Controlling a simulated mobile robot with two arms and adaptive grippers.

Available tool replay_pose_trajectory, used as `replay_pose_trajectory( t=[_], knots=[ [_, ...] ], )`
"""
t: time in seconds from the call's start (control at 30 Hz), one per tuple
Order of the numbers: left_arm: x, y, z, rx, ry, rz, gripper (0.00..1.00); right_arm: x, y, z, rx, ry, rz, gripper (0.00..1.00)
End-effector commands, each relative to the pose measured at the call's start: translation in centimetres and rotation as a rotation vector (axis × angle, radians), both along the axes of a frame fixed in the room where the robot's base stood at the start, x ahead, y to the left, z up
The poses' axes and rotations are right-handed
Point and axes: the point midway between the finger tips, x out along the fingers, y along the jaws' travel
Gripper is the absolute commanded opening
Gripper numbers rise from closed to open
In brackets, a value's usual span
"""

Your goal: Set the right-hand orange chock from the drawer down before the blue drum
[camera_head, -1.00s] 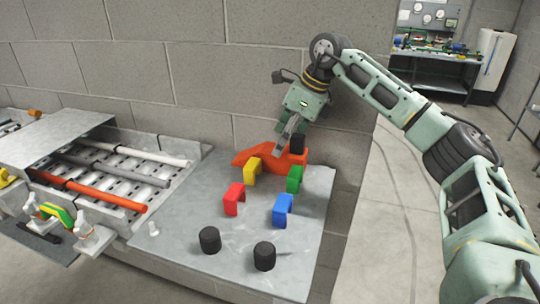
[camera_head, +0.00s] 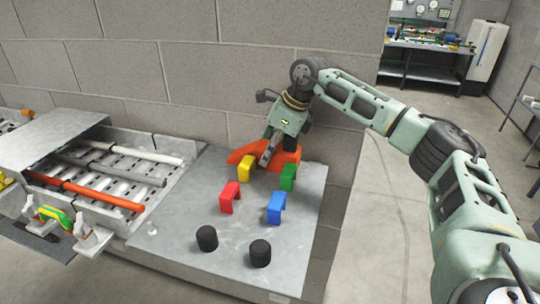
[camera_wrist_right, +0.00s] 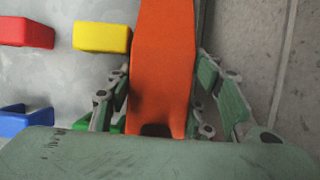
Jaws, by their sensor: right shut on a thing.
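The orange piece (camera_head: 289,158) is long and wedge-ended, at the back of the grey tabletop by the wall. My right gripper (camera_head: 267,157) reaches down onto it from above. In the right wrist view the orange piece (camera_wrist_right: 163,40) lies between the fingers of my right gripper (camera_wrist_right: 163,80), one on each side, shut on it. Whether it is clear of the tabletop I cannot tell. I see no blue drum and no second orange chock. My left gripper is not in view.
Yellow (camera_head: 246,168), green (camera_head: 288,176), red (camera_head: 229,196) and blue (camera_head: 276,207) brackets stand close in front. Two black cylinders (camera_head: 207,238) (camera_head: 260,253) stand nearer. An open tray (camera_head: 180,150) with rods lies left.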

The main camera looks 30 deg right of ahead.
Motion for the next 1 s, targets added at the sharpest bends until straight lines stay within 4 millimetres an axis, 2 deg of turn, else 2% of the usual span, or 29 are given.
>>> replay_pose_trajectory(
  t=[0.03,0.47,0.63,0.73,1.0],
  knots=[
    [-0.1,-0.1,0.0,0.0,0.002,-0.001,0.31,0.0,0.0,0.0,0.001,-0.001,0.0,0.38],
    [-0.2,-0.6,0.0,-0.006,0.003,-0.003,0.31,0.1,0.0,0.2,0.001,-0.004,-0.001,0.01],
    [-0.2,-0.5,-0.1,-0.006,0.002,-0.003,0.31,0.1,0.0,0.3,0.001,-0.004,-0.001,0.01],
    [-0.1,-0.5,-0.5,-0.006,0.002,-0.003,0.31,0.2,0.0,1.2,0.003,-0.008,0.0,0.01],
    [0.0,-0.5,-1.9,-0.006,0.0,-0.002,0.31,0.2,0.1,6.3,0.003,-0.008,0.001,0.01]
  ],
)
